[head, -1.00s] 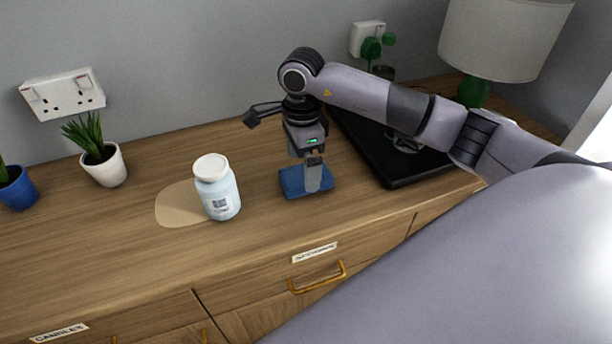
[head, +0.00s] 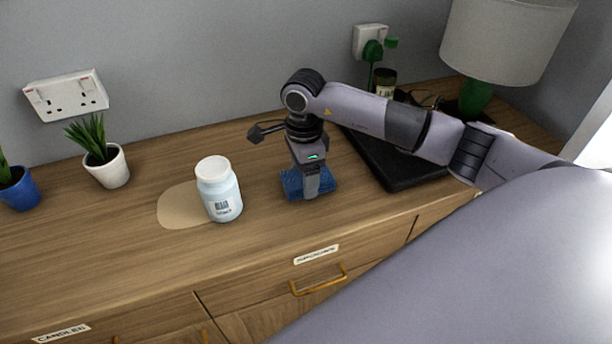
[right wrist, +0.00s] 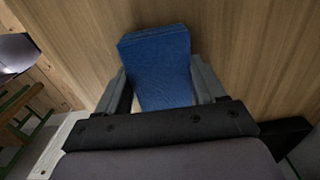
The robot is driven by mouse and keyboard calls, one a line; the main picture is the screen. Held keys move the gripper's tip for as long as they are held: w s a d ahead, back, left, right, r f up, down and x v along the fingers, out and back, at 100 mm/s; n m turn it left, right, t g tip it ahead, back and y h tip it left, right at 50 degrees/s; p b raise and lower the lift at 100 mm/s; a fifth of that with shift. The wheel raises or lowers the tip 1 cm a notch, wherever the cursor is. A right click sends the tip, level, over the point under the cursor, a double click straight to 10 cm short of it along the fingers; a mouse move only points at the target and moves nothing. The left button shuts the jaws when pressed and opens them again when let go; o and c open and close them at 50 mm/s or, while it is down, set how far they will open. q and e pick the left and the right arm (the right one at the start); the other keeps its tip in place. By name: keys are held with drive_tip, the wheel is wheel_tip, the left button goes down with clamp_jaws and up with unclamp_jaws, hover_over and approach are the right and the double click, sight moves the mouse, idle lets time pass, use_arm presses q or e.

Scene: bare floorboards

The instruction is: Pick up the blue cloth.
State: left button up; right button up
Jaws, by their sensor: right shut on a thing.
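The blue cloth (head: 292,184) lies folded on the wooden dresser top, right of a white bottle. My right gripper (head: 311,194) points down over it and is shut on it. In the right wrist view the cloth (right wrist: 158,62) shows between the two fingers of the gripper (right wrist: 162,85), and its far end reaches out past them. Part of the cloth is hidden behind the fingers in the head view. I cannot tell whether it is lifted off the wood. My left gripper is not in view.
The white bottle (head: 219,190) stands by a tan patch (head: 175,206) left of the cloth. A black tray (head: 400,170) and a lamp (head: 500,45) are to the right. Potted plants (head: 107,168) stand at the left. The dresser's front edge is close.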

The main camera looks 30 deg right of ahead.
wheel_tip(320, 180, up, 20)
drive_tip(key=shift+p, duration=0.4)
